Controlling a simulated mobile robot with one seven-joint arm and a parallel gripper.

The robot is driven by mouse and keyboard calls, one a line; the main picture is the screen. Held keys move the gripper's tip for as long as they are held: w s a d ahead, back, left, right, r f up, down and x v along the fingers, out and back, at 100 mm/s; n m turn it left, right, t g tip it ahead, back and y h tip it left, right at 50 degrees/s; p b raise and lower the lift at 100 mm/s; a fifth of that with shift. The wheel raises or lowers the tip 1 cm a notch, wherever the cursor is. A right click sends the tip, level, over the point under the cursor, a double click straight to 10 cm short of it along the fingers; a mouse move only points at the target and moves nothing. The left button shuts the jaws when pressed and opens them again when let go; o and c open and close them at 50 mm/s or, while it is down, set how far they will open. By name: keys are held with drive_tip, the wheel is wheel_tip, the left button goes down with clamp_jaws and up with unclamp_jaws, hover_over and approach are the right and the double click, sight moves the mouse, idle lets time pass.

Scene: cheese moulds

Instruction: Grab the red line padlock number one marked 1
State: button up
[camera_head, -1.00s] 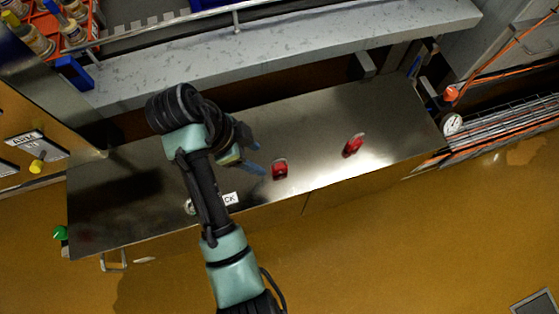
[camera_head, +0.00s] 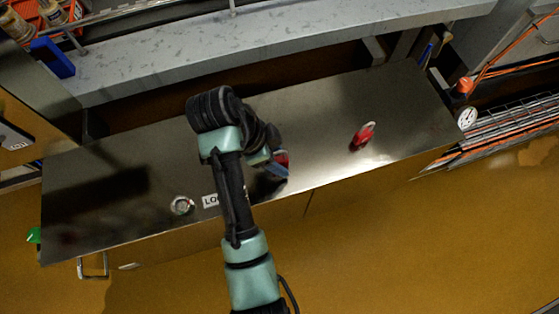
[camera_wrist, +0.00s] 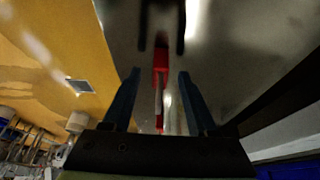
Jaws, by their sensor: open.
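Two red padlocks are on the steel cabinet top. The nearer red padlock (camera_head: 282,156) is partly hidden behind my gripper (camera_head: 274,170) in the head view. In the wrist view a red padlock (camera_wrist: 160,58) lies along the midline, with red and pale parts showing between my gripper's two blue fingers (camera_wrist: 158,76). The fingers are open, with a gap on each side of it. The other red padlock (camera_head: 363,135) lies to the right, clear of my gripper. No number is readable on either padlock.
The steel cabinet top (camera_head: 110,215) carries a white label (camera_head: 210,201) and a round fitting (camera_head: 181,205) to the left of my arm. A grey stone ledge (camera_head: 290,45) runs behind it. A round gauge (camera_head: 467,117) is beyond the right end.

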drive_tip(key=shift+d+f, duration=0.25)
drive_tip(key=shift+f, duration=0.4)
clamp_jaws()
